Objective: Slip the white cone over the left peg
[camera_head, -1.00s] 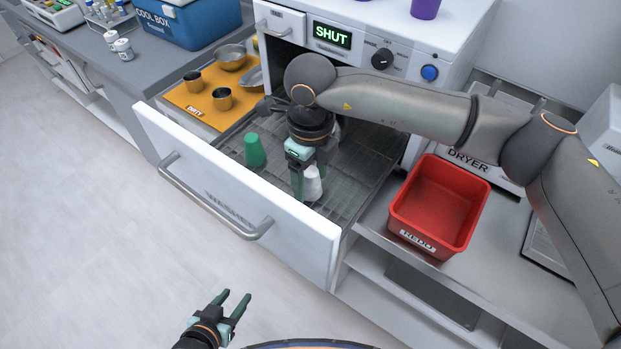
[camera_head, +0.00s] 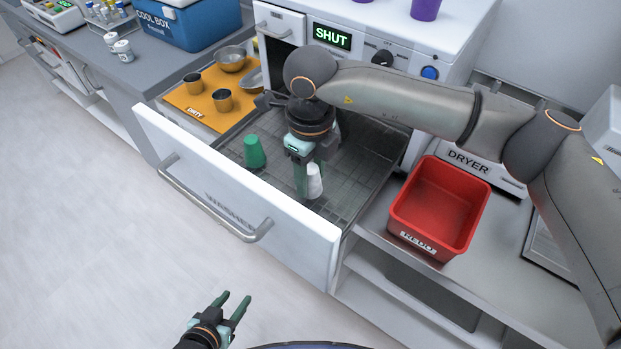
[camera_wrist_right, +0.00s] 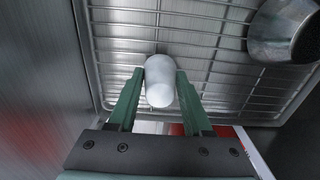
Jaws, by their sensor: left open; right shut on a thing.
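The white cone (camera_head: 315,182) is in the front part of the pulled-out washer drawer (camera_head: 350,186). My right gripper (camera_head: 306,180) reaches down into the drawer and is shut on the white cone. In the right wrist view the cone (camera_wrist_right: 160,84) sits between the two green fingers, over the wire rack (camera_wrist_right: 120,32). A green cone (camera_head: 254,152) stands in the drawer to the left. I cannot make out the left peg; whether one is under the white cone is hidden. My left gripper (camera_head: 236,304) is open and empty, low in front of the drawer.
A red bin (camera_head: 410,215) stands right of the drawer. Metal cups and bowls sit on an orange mat (camera_head: 187,97) behind the drawer's left side. The white drawer front (camera_head: 240,205) rises as a wall. A metal vessel (camera_wrist_right: 283,30) shows in the wrist view.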

